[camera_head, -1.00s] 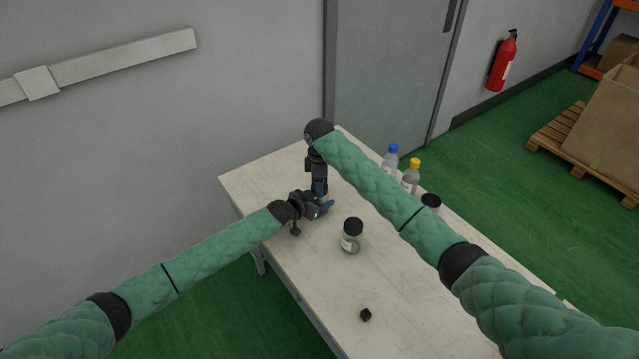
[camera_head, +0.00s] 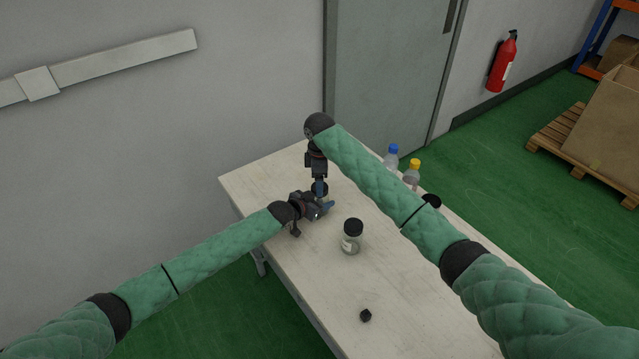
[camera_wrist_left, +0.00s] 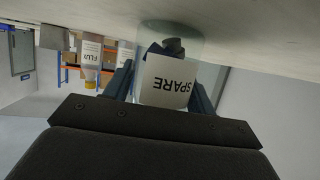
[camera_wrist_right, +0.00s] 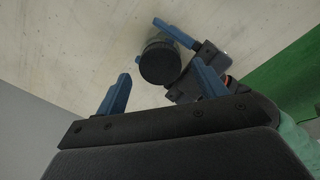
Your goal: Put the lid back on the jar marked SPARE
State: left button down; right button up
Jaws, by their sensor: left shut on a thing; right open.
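The clear jar marked SPARE (camera_wrist_left: 170,82) stands on the table in the left wrist view, with dark contents showing through it. My left gripper (camera_head: 322,206) is shut around it.
Another jar with a black lid (camera_head: 352,238) stands nearby. A small black object (camera_head: 365,315) lies toward the front. Blue-capped (camera_head: 391,157) and yellow-capped (camera_head: 412,174) bottles and a black-lidded container (camera_head: 431,201) are partly behind my right arm.

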jog(key=shift+r, duration=1.25)
jog(key=shift+c, duration=0.3)
jog(key=n, duration=0.1)
jog(key=r+n, duration=0.1)
jog(key=n, duration=0.1)
jog(key=shift+w+a+r, duration=0.25)
jog(key=shift+a+r, duration=0.15)
jog(key=n, duration=0.2)
jog(key=r+n, duration=0.1)
jog(key=n, duration=0.1)
jog(key=shift+a, duration=0.1)
jog(key=n, duration=0.2)
jog(key=shift+d+r+n, duration=0.2)
jog(key=shift+r+n, duration=0.1)
jog(key=shift+s+d+n, duration=0.2)
jog(key=shift+d+n, duration=0.15)
jog(key=shift+n, duration=0.65)
